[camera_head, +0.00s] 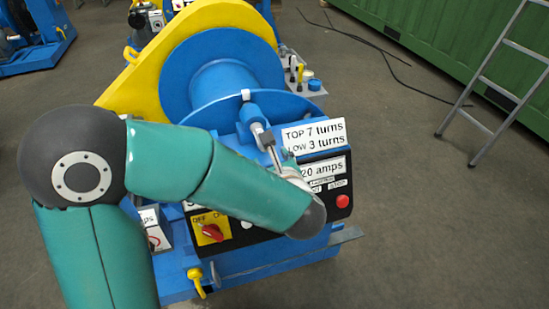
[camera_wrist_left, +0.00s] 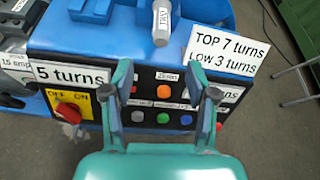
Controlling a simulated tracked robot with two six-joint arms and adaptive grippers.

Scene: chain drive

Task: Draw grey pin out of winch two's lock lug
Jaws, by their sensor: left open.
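The winch (camera_head: 215,80) has a blue drum and a yellow guard, with a control box in front. A labelled grey rod end also shows at the top of the left wrist view (camera_wrist_left: 161,20). A grey loop (camera_head: 214,274) hangs beside a yellow hook (camera_head: 197,280) low on the front.
The panel has a red switch (camera_head: 212,232), a red button (camera_head: 343,201) and buttons. Signs (camera_head: 314,136) stand above it. A ladder (camera_head: 492,80) leans by a green container (camera_head: 455,40) at right. Cables lie on the floor. The right foreground is clear.

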